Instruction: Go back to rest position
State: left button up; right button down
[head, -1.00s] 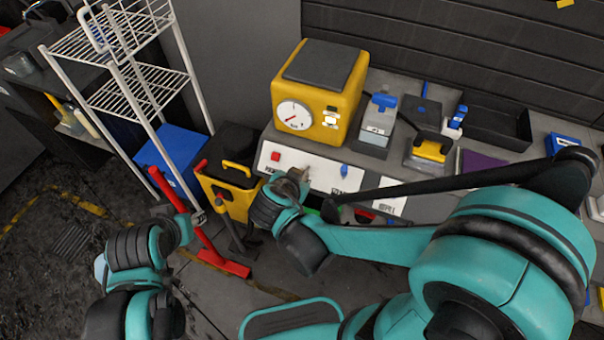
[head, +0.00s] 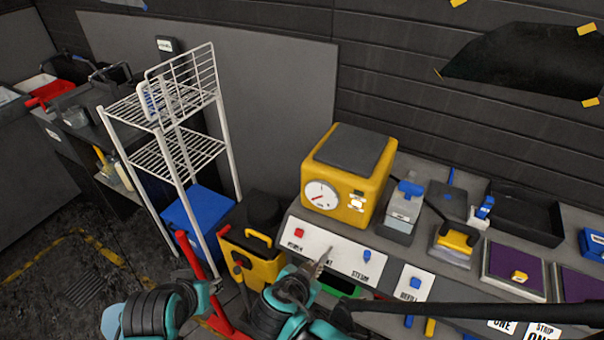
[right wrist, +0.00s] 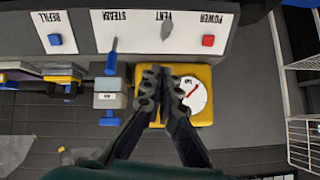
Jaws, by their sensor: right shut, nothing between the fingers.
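My right gripper (head: 322,262) is in front of the white control panel (head: 350,248) in the head view, with its thin fingertips pointing up. In the right wrist view my right gripper (right wrist: 160,82) has its two dark fingers close together, shut and empty, in front of the yellow machine (right wrist: 188,98). My left gripper (head: 203,288) is low at the left of the head view, near a red upright bar. Its fingers are too small and dark to read.
The yellow machine (head: 347,180) with a dial stands on the bench. A white wire rack (head: 222,125), a blue box (head: 200,215), a yellow-black bin (head: 240,262) and the red bar (head: 200,268) stand at left. Purple pads (head: 512,268) lie at right.

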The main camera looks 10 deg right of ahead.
jog(key=s+d+r+n+y+b, duration=0.1)
jog(key=s+d+n+y, duration=0.1)
jog(key=d+n, duration=0.2)
jog(key=s+d+r+n+g+y+b, duration=0.1)
jog(key=s+d+n+y, duration=0.1)
jog(key=d+n, duration=0.2)
jog(key=shift+s+d+n+y+b, duration=0.3)
jog(key=shift+d+y+b, duration=0.1)
jog(key=shift+d, duration=0.85)
